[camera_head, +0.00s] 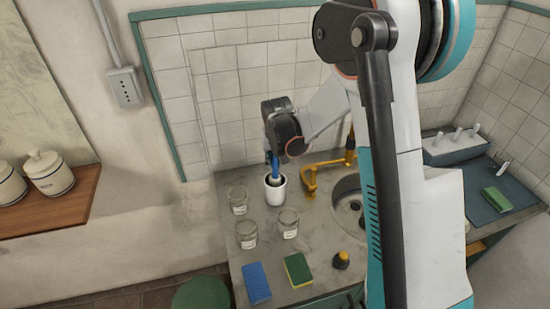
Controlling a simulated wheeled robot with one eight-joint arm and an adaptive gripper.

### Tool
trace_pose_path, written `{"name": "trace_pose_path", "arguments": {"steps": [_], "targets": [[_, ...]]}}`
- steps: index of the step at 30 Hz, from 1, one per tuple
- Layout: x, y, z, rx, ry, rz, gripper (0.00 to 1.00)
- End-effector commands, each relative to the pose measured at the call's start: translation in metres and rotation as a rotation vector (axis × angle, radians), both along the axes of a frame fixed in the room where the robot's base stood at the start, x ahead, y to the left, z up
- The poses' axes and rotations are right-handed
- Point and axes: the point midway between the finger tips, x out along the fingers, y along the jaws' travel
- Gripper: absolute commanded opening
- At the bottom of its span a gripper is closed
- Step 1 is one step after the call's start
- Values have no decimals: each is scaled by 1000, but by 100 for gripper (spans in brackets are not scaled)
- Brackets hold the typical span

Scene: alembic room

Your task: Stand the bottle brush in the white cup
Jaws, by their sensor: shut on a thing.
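The white cup (276,194) stands upright on the grey counter, left of the sink. The bottle brush (275,172) has a blue handle and is upright, its lower end at the cup's mouth. Its bristles are hidden, apparently inside the cup. My gripper (271,156) is shut on the upper part of the handle, directly above the cup. I cannot tell whether the brush touches the cup's bottom.
Glass jars (246,234) stand close in front and left of the cup. A brass tap (312,180) and round sink (347,205) are to its right. A blue sponge (256,283), a green sponge (298,270) and a dark yellow-topped object (341,260) lie near the front edge.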

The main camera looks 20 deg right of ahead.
Motion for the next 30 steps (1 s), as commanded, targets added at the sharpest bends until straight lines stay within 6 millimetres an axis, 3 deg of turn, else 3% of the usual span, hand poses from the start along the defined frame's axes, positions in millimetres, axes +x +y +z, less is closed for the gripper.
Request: {"name": "trace_pose_path", "arguments": {"steps": [14, 15, 18, 30], "targets": [[0, 0, -9, 0, 0, 0, 0], [0, 0, -9, 0, 0, 0, 28], [0, 0, -9, 0, 0, 0, 45], [-1, 0, -5, 0, 0, 0, 45]]}}
